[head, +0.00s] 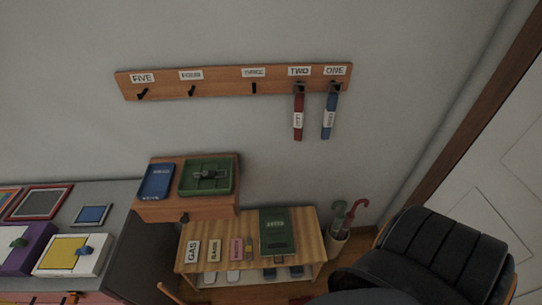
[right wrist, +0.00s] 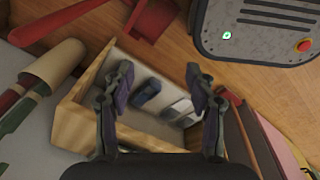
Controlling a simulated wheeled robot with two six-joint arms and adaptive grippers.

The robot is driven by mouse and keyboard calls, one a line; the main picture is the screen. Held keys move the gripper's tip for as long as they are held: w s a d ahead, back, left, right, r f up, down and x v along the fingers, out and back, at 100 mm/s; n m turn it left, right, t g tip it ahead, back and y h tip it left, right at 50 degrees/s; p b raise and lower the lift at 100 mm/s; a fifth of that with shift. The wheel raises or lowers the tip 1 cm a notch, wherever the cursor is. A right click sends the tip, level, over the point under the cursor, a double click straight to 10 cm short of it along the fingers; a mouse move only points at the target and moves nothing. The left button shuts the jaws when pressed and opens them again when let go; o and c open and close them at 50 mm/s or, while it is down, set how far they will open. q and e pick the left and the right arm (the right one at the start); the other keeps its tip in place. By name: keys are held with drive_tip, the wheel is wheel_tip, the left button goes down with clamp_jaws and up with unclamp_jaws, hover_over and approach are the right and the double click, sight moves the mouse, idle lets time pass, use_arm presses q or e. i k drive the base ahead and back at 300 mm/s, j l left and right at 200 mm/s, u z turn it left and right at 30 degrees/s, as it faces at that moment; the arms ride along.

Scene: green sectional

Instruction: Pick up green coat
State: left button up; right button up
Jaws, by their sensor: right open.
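No thing that I can clearly tell as a green coat shows in either view. In the head view a wooden hook rail (head: 222,83) on the wall carries the labels FIVE to ONE. A red hanging strip (head: 298,122) is at hook TWO and a blue hanging strip (head: 329,121) at hook ONE. The other hooks are bare. My right gripper (right wrist: 158,84) shows in the right wrist view, its fingers wide apart and empty. It points down toward a low wooden shelf unit holding shoes (right wrist: 148,94). My left gripper is in neither view.
The low shelf (head: 301,218) bears a green book (head: 276,234) and labelled items. An umbrella stand (head: 337,244) is right of it. A grey counter (head: 65,193) is at left.

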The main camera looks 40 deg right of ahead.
sight(276, 236)
drive_tip(key=k+u, duration=0.1)
drive_tip(key=k, duration=0.2)
drive_tip(key=k+j+z, duration=0.1)
drive_tip(key=z, duration=1.15)
